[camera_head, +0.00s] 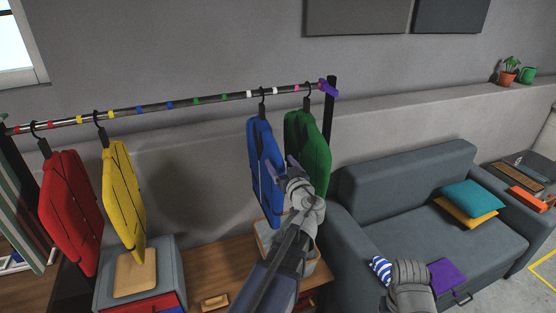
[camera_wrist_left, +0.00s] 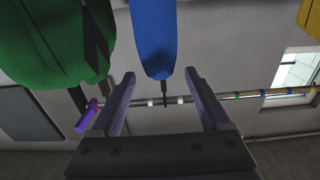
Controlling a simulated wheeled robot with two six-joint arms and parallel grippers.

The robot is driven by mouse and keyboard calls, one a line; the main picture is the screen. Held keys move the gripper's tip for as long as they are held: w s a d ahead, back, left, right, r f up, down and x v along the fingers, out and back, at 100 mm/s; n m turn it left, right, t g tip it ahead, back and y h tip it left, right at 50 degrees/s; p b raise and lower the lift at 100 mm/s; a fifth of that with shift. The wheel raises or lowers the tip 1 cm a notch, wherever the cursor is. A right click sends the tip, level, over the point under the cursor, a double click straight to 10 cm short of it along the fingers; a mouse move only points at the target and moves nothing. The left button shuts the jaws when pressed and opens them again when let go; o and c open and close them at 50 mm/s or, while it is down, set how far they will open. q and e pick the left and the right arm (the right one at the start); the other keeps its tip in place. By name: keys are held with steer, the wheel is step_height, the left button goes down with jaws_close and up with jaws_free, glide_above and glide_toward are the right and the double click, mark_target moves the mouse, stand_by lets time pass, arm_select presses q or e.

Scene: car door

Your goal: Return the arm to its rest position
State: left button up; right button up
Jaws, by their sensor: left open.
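My left gripper (camera_head: 279,168) is in front of the blue jacket (camera_head: 264,150) and green jacket (camera_head: 310,142) on the rail. It is open, and in the left wrist view (camera_wrist_left: 160,74) its two fingers are spread with nothing gripped. That view looks upside down. The blue jacket (camera_wrist_left: 153,35) appears beyond and between the fingertips, and the green jacket (camera_wrist_left: 55,45) is to the left. My left arm partly covers both jackets in the head view. A grey part of my right arm shows at the lower right, but its gripper is not visible.
The rail (camera_head: 190,99) also carries red (camera_head: 70,208) and yellow (camera_head: 123,190) jackets at the left. A wooden bench (camera_head: 205,270) stands below. A grey sofa (camera_head: 410,185) with cushions is at the right. The rail's middle stretch is empty.

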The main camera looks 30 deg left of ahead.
arm_select(q)
steer(key=shift+d, duration=0.1)
steer(key=s+d+f+m+g+h, duration=0.3)
steer(key=s+d+f, duration=0.2)
steer(key=d+f, duration=0.25)
steer(key=s+d+f+m+g+h, duration=0.2)
steer(key=s+d+f+g+h, duration=0.15)
steer(key=d+f, duration=0.4)
steer(key=s+d+f+m+g+h, duration=0.2)
steer(key=s+d+f+m+h, duration=0.1)
steer(key=s+d, duration=0.4)
steer(key=s+d+f+m+g+h, duration=0.3)
steer(key=s+d+m, duration=0.2)
steer(key=s+d, duration=0.2)
steer(key=d, duration=0.2)
steer(key=shift+s+d+f+m, duration=0.2)
steer(key=shift+d+f+m, duration=0.1)
steer(key=shift+f+m, duration=0.1)
steer(key=shift+c, duration=0.2)
